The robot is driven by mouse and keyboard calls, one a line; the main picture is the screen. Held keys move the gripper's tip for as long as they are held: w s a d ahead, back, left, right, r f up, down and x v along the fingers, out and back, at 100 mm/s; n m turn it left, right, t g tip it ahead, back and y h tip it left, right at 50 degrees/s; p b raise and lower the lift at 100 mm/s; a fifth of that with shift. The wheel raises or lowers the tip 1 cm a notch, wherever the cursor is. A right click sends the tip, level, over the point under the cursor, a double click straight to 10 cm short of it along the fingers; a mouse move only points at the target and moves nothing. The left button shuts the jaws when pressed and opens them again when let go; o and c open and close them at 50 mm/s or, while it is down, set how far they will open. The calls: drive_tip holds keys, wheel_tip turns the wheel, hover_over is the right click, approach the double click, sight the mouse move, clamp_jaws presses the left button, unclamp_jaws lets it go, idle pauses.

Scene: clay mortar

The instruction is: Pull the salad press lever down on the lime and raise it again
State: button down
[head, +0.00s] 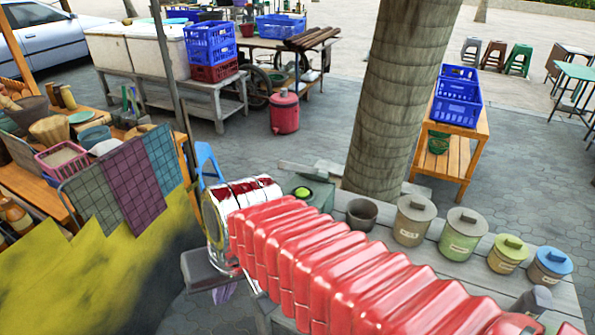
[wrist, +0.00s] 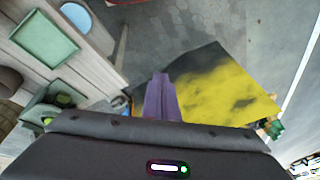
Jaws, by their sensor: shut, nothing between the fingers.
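A bright green lime (head: 303,192) sits on a dull green press body (head: 318,196) on the grey bench, left of the tree trunk. A grey bar (head: 300,170) shows just behind it, possibly the lever; I cannot tell its exact angle. In the wrist view the lime (wrist: 64,100) shows at the left, by the green press (wrist: 38,114), partly hidden by my gripper's housing. My gripper (wrist: 161,78) has its purple fingers together, empty, over the floor off the bench's edge. In the head view its purple finger (head: 222,294) shows below the dark housing, left of the press and apart from it.
A dark bowl (head: 362,214) and several lidded canisters (head: 413,220) stand along the bench right of the press. A green square tray (wrist: 50,42) lies on the bench in the wrist view. A yellow and black cloth (head: 110,275) covers the stall at left. The tree trunk (head: 400,95) rises behind.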

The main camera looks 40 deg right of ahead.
drive_tip(key=w+d+f+m+t+y, duration=0.1)
drive_tip(key=w+d+m+t+y, duration=0.35)
drive_tip(key=m, duration=0.85)
drive_tip(key=w+d+f+m+t+y, duration=0.25)
drive_tip(key=d+m+y, duration=0.4)
drive_tip(key=m, duration=0.55)
drive_tip(key=s+d+m+t+h, duration=0.3)
drive_tip(key=d+m+t+h, duration=0.5)
drive_tip(key=d+m, duration=0.6)
drive_tip(key=d+t, duration=0.1)
drive_tip(key=d, duration=0.6)
drive_tip(key=shift+r+h, duration=0.2)
drive_tip(key=shift+h, duration=0.1)
drive_tip(key=shift+w, duration=0.1)
